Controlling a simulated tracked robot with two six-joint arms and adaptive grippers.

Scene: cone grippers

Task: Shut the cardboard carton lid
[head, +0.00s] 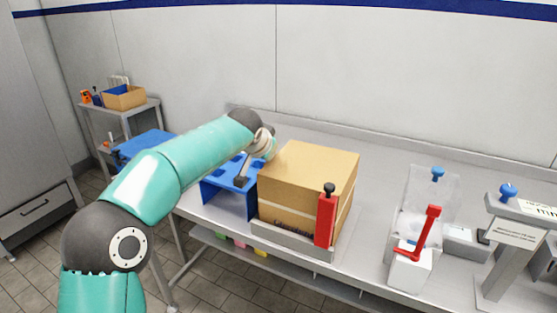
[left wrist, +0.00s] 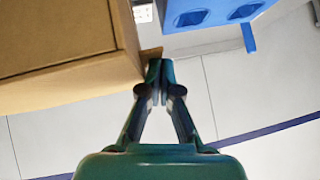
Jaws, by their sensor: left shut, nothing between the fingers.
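The tan cardboard carton (head: 315,165) stands on the bench in a low grey tray, and its top looks flat in the head view. In the left wrist view the carton (left wrist: 60,50) fills the upper left, with a dark seam along it. A small brown cardboard edge (left wrist: 151,53) sticks out beside my fingertips; I cannot tell whether it is part of the lid. My left gripper (left wrist: 160,68) is shut and empty, close to this edge; contact is unclear. My right gripper is out of view.
A red upright piece with a black knob (head: 327,212) stands at the carton's front right corner. A blue rack with holes (head: 232,195) is left of the carton. A clear-guarded device with a red lever (head: 428,225) stands right. Bench space between carton and device is clear.

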